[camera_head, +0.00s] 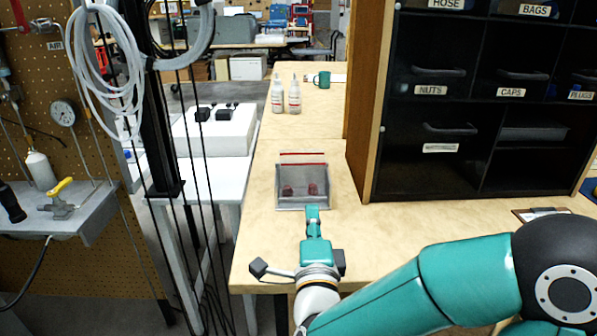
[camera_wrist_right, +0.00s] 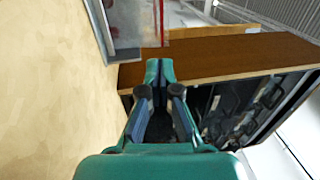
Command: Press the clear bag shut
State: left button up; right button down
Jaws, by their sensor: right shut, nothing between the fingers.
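The clear bag (camera_head: 301,177) is on the wooden bench in the head view, with red strips along its top edge. Two dark red pieces (camera_head: 287,190) show inside its lower part. In the wrist view part of the bag (camera_wrist_right: 124,25) and a red strip show at the upper left. My right gripper (camera_head: 312,210) is at the near edge of the bag, its fingers shut and empty. In the wrist view its closed fingertips (camera_wrist_right: 158,67) are just below the bag's edge; I cannot tell whether they touch it. My left gripper is not in view.
A dark cabinet with labelled drawers (camera_head: 430,90) stands right of the bag. Two white bottles (camera_head: 278,97) and a green mug (camera_head: 322,79) stand farther back. Bench surface (camera_head: 305,130) is clear between them and the bag. Hanging cables and hoses are at left.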

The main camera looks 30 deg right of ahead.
aim_at(303, 165)
jog(key=x, duration=0.4)
jog(key=p+x, duration=0.1)
jog(key=x, duration=0.3)
jog(key=a+x, duration=0.1)
jog(key=x, duration=0.4)
jog(key=shift+w, duration=0.25)
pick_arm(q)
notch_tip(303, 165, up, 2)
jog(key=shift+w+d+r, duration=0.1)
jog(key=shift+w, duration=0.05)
